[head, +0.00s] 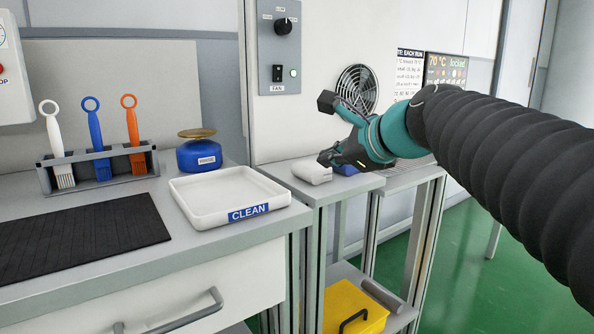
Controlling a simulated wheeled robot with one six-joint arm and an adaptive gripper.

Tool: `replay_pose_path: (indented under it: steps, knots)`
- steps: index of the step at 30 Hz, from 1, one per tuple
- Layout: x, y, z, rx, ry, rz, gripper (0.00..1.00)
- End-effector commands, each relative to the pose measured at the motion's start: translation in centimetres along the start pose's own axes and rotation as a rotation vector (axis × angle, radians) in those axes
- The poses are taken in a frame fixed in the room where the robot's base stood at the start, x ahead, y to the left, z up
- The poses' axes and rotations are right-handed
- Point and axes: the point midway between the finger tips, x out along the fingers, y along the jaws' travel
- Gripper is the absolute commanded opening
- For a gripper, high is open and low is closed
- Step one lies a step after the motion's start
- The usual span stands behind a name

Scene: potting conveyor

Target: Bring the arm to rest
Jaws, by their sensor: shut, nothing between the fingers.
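My arm comes in from the right edge in a ribbed black sleeve. It reaches left across the picture and ends in my teal and dark gripper (327,131). The gripper is in the air in front of the grey wall, above a small side stand (330,190). It is shut, with nothing in it, and it appears to touch nothing.
A white tray marked CLEAN (232,197), a brush rack (100,170), a blue pot with a brass-coloured top (199,152) and a black mat (78,236) occupy the left bench. A whitish lump (312,172) lies below my gripper. A yellow bin (352,308) sits low.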

Motion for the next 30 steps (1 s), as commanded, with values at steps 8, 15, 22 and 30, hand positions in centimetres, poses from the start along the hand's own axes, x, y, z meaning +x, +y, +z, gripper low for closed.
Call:
replay_pose_path:
  steps: [8,15,22,30]
  knots:
    - [-4.0,12.7,-7.8,-0.785,0.187,0.269,0.0]
    - [-8.1,22.4,-15.1,-1.42,0.211,0.59,0.0]
    - [-10.6,27.4,-19.2,-1.761,0.157,0.803,0.0]
    - [-11.0,28.1,-20.1,-1.817,0.143,0.842,0.0]
